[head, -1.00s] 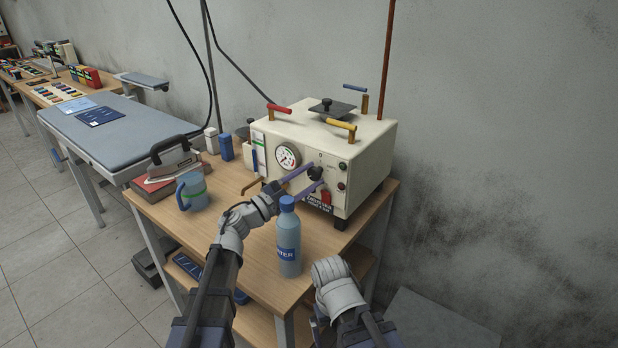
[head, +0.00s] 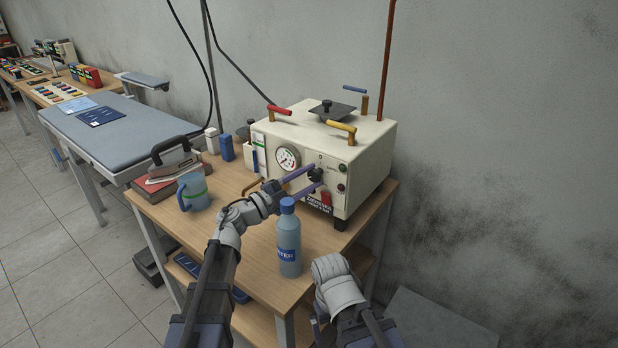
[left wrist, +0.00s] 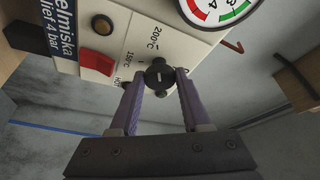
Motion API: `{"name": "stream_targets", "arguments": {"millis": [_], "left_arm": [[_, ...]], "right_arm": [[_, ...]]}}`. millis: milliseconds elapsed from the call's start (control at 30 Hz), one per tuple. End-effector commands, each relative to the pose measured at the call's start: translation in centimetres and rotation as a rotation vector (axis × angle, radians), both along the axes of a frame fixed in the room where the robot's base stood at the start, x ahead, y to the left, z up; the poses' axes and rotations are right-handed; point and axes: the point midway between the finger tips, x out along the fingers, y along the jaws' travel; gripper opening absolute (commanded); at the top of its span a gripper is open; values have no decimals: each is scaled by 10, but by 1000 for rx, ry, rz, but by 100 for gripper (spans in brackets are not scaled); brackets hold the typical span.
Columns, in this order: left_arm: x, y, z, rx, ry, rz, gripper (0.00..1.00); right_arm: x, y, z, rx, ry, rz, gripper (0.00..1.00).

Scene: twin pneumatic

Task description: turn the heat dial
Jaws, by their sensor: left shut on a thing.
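The heat dial (head: 315,174) is a black round knob on the front panel of a cream machine (head: 366,160). In the left wrist view the dial (left wrist: 159,76) sits among printed marks such as 200°C and 150°C, with a short light line on its face. My left gripper (head: 313,177) is shut on the dial, its two purple fingers on either side of it. My right gripper is not clearly visible; only the right arm's grey wrist (head: 338,283) shows, low in the head view, and its fingers are hidden.
A blue water bottle (head: 288,240) stands on the wooden table in front of my left wrist. A mug (head: 193,191) and an iron (head: 174,158) are to the left. A red switch (left wrist: 97,62) and pressure gauge (head: 287,159) are near the dial.

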Motion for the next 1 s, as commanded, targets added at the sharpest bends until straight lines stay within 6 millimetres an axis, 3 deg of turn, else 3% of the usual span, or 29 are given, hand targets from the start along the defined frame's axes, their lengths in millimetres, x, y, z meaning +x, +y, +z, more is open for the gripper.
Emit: {"name": "stream_targets", "arguments": {"millis": [33, 300, 567, 1000], "left_arm": [[-1, 0, 0, 1, 0, 0, 48], [0, 0, 0, 0, 0, 0, 76], [-2, 2, -1, -1, 1, 0, 76], [-37, 53, -14, 0, 0, 2, 76]], "right_arm": [[0, 0, 0, 0, 0, 0, 100], [0, 0, 0, 0, 0, 0, 100], [0, 0, -1, 0, 0, 0, 100], [0, 0, -14, 0, 0, 0, 100]]}}
